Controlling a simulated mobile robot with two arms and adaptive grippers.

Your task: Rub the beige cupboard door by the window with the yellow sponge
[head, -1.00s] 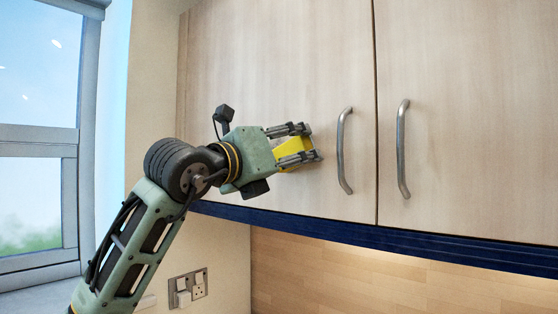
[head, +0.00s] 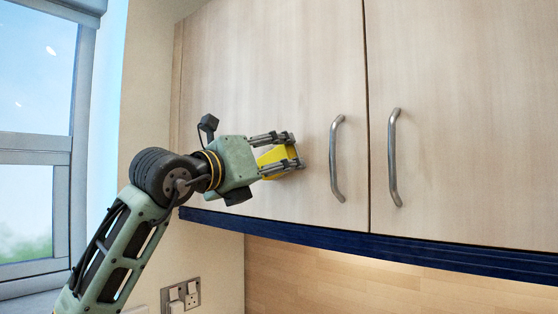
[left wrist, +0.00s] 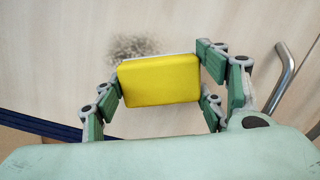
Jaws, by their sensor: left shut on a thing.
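The beige cupboard door (head: 270,75) by the window is closed, with an upright metal handle (head: 336,158) near its right edge. My left gripper (head: 290,152) is shut on the yellow sponge (head: 272,156) in front of the lower part of this door, left of the handle. In the left wrist view the sponge (left wrist: 160,82) sits between the fingers, with a pale layer along its far edge. A dark speckled smudge (left wrist: 130,46) shows on the door (left wrist: 60,60) just beyond the sponge. I cannot tell whether the sponge touches the door. My right gripper is not in view.
A second beige door (head: 470,120) with its own handle (head: 393,158) is to the right. A dark blue strip (head: 400,246) runs under the cupboards. The window (head: 35,150) is at the left, and a wall socket (head: 181,295) is below.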

